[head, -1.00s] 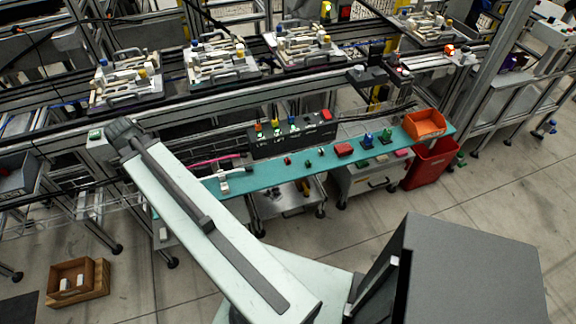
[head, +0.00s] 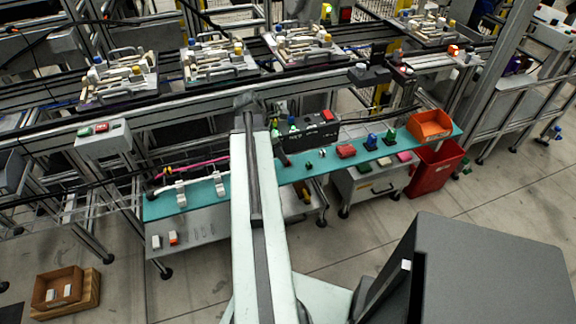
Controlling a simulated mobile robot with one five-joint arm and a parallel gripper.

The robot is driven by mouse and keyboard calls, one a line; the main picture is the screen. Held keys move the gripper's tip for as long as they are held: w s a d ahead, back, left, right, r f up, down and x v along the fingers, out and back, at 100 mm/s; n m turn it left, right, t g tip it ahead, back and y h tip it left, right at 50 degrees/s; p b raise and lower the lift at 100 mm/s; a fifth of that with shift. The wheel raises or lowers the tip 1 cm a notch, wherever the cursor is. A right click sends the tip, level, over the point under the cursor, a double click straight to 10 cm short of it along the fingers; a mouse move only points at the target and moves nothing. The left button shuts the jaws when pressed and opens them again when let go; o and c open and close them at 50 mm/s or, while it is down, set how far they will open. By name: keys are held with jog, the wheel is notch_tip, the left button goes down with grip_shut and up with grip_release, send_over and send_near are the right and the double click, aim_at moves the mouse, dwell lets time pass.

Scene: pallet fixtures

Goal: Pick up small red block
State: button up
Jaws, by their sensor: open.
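My arm reaches up the middle of the head view and crosses the teal shelf. My gripper cannot be made out; the far end of the arm hides that area. A small red block showed on the shelf earlier. At that place, just right of my arm, there is now only a small dark brownish shape, and I cannot tell whether it is the block or part of my arm. A larger red block (head: 346,151) lies farther right on the teal shelf (head: 330,168). Small green and white pieces (head: 308,165) lie between.
Blue and green fixtures (head: 380,140) and an orange bin (head: 429,125) stand on the shelf's right part. A red bin (head: 436,168) is below. A black box (head: 315,133) with coloured pieces stands behind the shelf. White clamps (head: 219,184) are at left.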

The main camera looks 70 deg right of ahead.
jog(key=b+x, duration=0.5)
jog(key=shift+d+f, duration=0.1)
jog(key=shift+f, duration=0.05)
jog(key=shift+r, duration=0.2)
grip_shut()
jog(key=shift+r+p, duration=0.1)
jog(key=shift+p, duration=0.25)
notch_tip(320, 180, up, 10)
jog(key=p, duration=0.9)
jog(key=shift+p, duration=0.4)
jog(key=shift+s, duration=0.1)
